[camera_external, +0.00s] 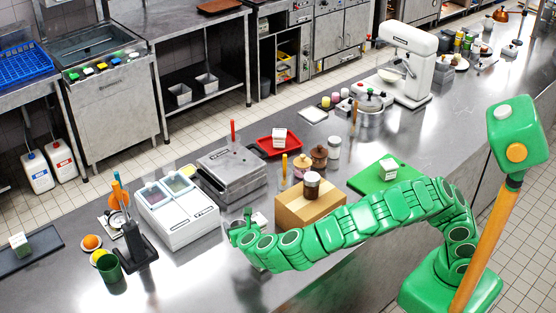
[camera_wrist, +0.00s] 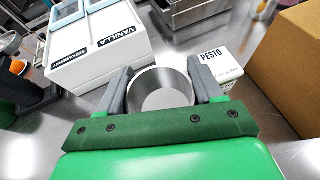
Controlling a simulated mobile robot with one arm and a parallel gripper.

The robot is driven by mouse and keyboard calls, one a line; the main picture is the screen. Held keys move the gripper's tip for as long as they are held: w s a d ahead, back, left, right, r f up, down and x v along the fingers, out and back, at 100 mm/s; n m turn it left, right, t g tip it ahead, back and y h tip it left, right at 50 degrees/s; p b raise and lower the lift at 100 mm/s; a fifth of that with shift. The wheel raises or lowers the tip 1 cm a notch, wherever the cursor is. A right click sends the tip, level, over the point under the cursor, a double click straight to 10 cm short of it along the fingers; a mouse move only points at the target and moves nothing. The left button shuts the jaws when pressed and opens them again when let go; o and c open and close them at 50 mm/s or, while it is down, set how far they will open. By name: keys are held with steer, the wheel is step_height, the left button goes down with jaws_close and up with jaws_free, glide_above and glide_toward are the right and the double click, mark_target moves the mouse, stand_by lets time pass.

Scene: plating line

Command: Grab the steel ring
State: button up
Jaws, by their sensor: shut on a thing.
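The steel ring (camera_wrist: 160,103) is a round, shiny metal band seen from above in the wrist view. It sits between the two grey fingers of my gripper (camera_wrist: 161,90), one finger touching each side. In the external view my gripper (camera_external: 243,229) is low over the steel counter, between the white tubs and the cardboard box; the ring is too small and hidden there to make out. I cannot tell whether the ring rests on the counter or is lifted.
A white PESTO box (camera_wrist: 217,66) stands just beyond my right finger. A cardboard box (camera_external: 309,208) is to the right. White tubs (camera_external: 175,212) labelled VANILLA and STRAWBERRY are to the left. The counter's front strip (camera_external: 235,290) is clear.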

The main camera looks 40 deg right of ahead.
steer(key=s+d+r, duration=0.2)
steer(key=s+d, duration=0.1)
steer(key=s, duration=0.1)
steer(key=shift+d+r, duration=0.25)
steer(key=shift+d, duration=0.05)
